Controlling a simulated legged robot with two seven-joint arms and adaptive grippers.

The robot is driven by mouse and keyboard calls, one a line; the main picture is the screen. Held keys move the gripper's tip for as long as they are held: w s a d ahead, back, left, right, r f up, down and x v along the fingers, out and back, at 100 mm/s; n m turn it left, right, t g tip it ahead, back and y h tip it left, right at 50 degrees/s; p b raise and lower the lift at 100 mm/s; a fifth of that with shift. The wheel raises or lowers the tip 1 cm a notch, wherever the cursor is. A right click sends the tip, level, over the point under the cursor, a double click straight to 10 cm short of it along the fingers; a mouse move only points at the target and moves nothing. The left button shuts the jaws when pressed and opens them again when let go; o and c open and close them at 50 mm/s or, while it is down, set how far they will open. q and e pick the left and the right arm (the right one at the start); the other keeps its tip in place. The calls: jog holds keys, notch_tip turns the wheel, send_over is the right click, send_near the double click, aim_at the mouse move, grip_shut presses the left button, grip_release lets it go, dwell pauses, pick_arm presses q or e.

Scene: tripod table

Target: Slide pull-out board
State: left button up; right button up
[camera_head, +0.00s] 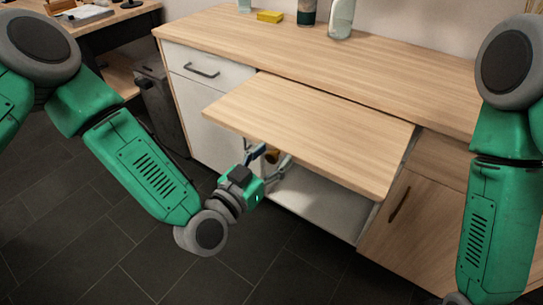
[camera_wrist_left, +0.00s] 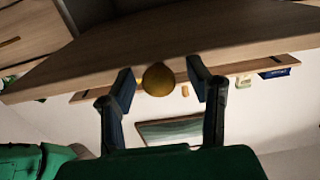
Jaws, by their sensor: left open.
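The light wood pull-out board (camera_head: 310,125) juts out from the cabinet below the countertop. A round brass-coloured knob (camera_head: 272,155) shows at the board's underside near its front edge. My left gripper (camera_head: 270,161) is just under that front edge, with its fingers open on either side of the knob. In the left wrist view the knob (camera_wrist_left: 158,79) sits between the two spread dark fingertips (camera_wrist_left: 161,85), with gaps visible on both sides. The board's wood (camera_wrist_left: 170,45) spans the upper part of that view. My right arm runs down the right side of the head view, and its gripper is out of frame.
The cabinet has a white drawer (camera_head: 205,65) at left, an open white shelf (camera_head: 320,205) below the board and a wood door (camera_head: 410,215) at right. Bottles (camera_head: 341,18) and a yellow sponge (camera_head: 270,16) stand on the countertop (camera_head: 400,75). The dark tiled floor (camera_head: 110,230) in front is clear.

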pick_arm(q)
grip_shut()
jog(key=shift+w+d, duration=0.1)
